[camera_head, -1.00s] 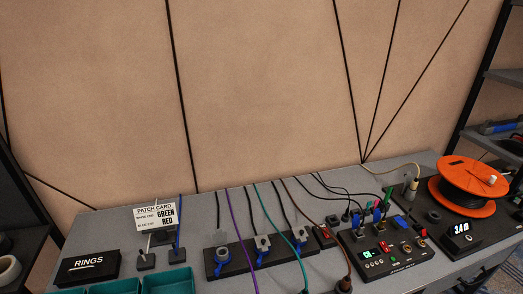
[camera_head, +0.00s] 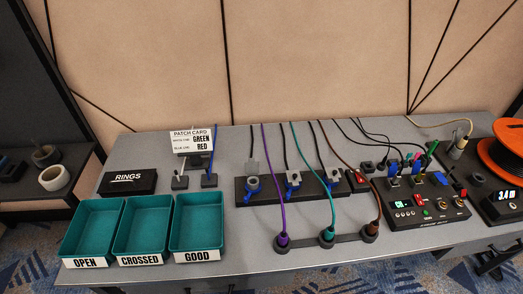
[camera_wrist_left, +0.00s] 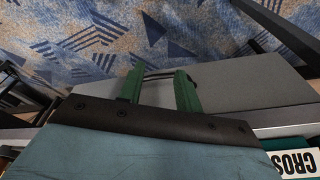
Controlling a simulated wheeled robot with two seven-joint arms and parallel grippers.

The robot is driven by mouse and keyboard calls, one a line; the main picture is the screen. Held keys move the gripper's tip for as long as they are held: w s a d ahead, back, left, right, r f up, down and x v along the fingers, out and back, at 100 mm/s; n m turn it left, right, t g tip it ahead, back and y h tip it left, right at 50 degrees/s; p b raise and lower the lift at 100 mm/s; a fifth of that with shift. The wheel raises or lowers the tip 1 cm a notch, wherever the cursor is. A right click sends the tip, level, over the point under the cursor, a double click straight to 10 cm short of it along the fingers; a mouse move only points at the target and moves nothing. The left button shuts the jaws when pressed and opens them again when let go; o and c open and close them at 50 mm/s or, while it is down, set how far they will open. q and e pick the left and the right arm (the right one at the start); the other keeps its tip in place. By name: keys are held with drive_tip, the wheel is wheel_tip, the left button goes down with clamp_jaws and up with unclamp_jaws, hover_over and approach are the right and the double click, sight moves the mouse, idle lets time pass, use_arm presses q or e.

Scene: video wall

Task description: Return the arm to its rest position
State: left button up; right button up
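My left gripper (camera_wrist_left: 159,88) shows only in the left wrist view. Its two green fingers stand apart with nothing held between them. A grey panel and a dark curved bar lie beyond the fingertips, with blue patterned carpet further off. A corner of the CROSSED label (camera_wrist_left: 298,163) shows at the lower right of that view. Neither arm shows in the head view, and my right gripper is in no view.
The grey bench (camera_head: 330,257) carries teal trays marked OPEN (camera_head: 93,228), CROSSED (camera_head: 143,226) and GOOD (camera_head: 197,223). Behind are a RINGS box (camera_head: 128,182) and patch card (camera_head: 191,140). Cables run to a socket strip (camera_head: 326,241). A control box (camera_head: 425,207) and orange reel (camera_head: 503,150) stand right.

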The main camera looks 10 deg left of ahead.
use_arm(q)
drive_tip(key=s+a+f+b, duration=0.1)
drive_tip(key=s+f+b, duration=0.1)
drive_tip(key=s+f, duration=0.6)
drive_tip(key=s+a+f+g+b, duration=0.1)
drive_tip(key=s+a+f+b, duration=0.1)
drive_tip(key=s+f, duration=0.7)
wheel_tip(320, 180, down, 5)
drive_tip(key=shift+s+r, duration=0.1)
drive_tip(key=shift+s, duration=0.1)
